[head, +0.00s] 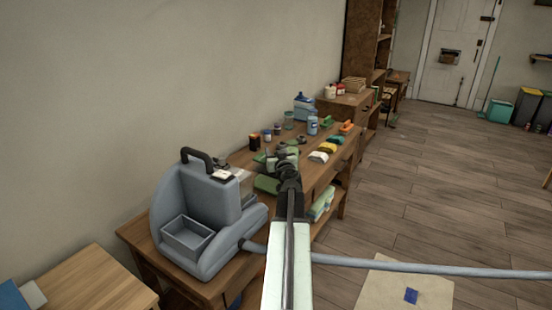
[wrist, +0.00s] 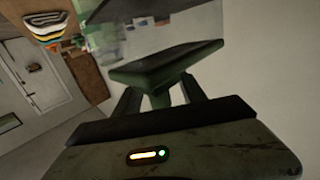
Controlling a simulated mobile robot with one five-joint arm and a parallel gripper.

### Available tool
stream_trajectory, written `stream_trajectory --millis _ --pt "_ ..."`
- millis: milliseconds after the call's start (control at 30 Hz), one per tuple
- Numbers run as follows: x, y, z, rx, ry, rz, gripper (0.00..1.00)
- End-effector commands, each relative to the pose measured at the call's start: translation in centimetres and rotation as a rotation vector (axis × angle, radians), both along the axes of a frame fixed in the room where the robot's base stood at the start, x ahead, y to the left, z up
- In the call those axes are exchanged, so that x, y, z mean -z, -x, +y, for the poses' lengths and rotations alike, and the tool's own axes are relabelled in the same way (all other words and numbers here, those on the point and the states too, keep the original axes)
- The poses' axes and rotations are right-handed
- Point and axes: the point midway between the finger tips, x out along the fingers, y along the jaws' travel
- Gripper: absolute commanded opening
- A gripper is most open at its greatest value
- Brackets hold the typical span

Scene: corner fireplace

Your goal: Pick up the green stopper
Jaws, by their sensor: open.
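A dark green piece with a flat, wide top and a narrow stem, which looks like the green stopper (wrist: 166,66), is close in front of my gripper in the wrist view. Its stem lies between the two fingers of my gripper (wrist: 160,98). The fingers stand apart, and I cannot tell whether either touches the stem. In the head view my gripper (head: 287,165) is over the wooden workbench, among dark green shapes. The stopper cannot be told apart there.
A grey-blue machine (head: 205,205) with a black handle stands at the bench's near end. A green block (head: 267,184) is left of my gripper.

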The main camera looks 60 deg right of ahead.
Motion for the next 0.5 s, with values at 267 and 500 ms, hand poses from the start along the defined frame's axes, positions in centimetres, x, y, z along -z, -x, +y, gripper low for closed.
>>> stream_trajectory --millis 267,500 --pt "0.0 0.0 0.08 -0.001 0.001 0.001 0.0" --pt "-0.03 -0.03 0.11 -0.001 0.001 0.001 0.0"
